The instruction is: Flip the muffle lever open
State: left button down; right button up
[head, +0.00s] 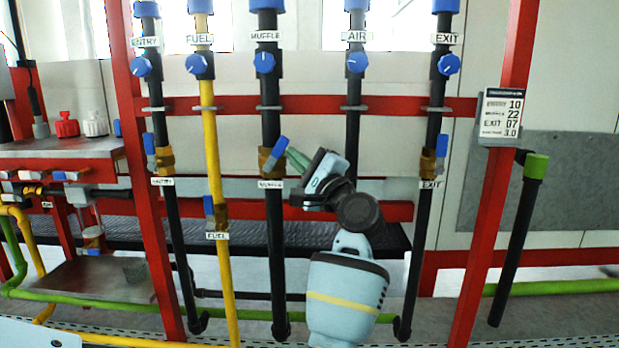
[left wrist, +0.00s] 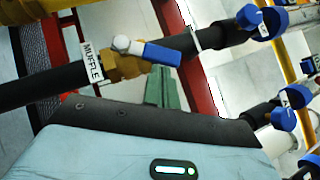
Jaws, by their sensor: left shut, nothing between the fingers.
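The muffle lever (head: 276,153) is a blue handle on a brass valve (head: 264,161) on the black muffle pipe. It slants up and to the right from the valve, tilted off the pipe's line. In the left wrist view the blue lever (left wrist: 163,54) shows beside the MUFFLE label (left wrist: 91,61). My left gripper (head: 293,157) has green fingers, shut and empty, just right of the lever. In the left wrist view the fingers (left wrist: 162,82) point at the lever's side; I cannot tell whether they touch it. My right gripper is out of view.
Other pipes carry similar blue levers: the entry lever (head: 149,144), fuel lever (head: 208,206) and exit lever (head: 441,146). Round blue knobs (head: 264,62) sit above. Red posts (head: 490,190) and crossbars frame the pipes. A number sign (head: 501,115) hangs at right.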

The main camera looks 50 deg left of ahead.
aim_at(279, 144)
pick_arm(q)
jog(key=shift+s+a+r+n+g+h+b, duration=0.25)
jog(key=shift+r+n+h, duration=0.15)
jog(key=shift+n+h, duration=0.35)
jog(key=shift+s+a+r+n+g+h+b, duration=0.15)
jog(key=shift+s+a+r+n+h, duration=0.1)
jog(key=shift+r+n+h, duration=0.5)
jog(key=shift+s+a+r+n+g+h+b, duration=0.2)
jog(key=shift+n+h, duration=0.3)
jog(key=shift+n, duration=0.5)
jog(key=shift+s+a, duration=0.1)
jog(key=shift+n, duration=0.3)
